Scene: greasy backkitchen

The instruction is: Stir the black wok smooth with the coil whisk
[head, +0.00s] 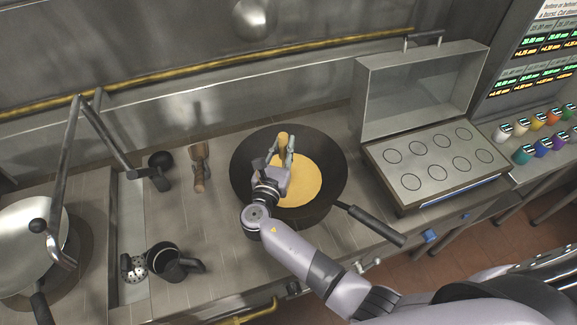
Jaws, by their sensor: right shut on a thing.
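The black wok (243,157) sits on the steel counter, its handle pointing to the lower right. A smooth-looking yellow-orange batter (309,183) covers its bottom. My right gripper (283,155) is over the wok and shut on a light wooden handle (283,136), which looks like the coil whisk's. The handle stands roughly upright. The whisk's coil is hidden behind the gripper, so I cannot tell how deep it sits in the batter. My left gripper is not in view.
An open-lidded steel box with round marked plates (436,162) stands close right of the wok. Left are a wooden-handled tool (199,168), a dark jug (170,262), a bent metal pipe (68,160) and a pale pan (22,245). Coloured pots (540,120) stand far right.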

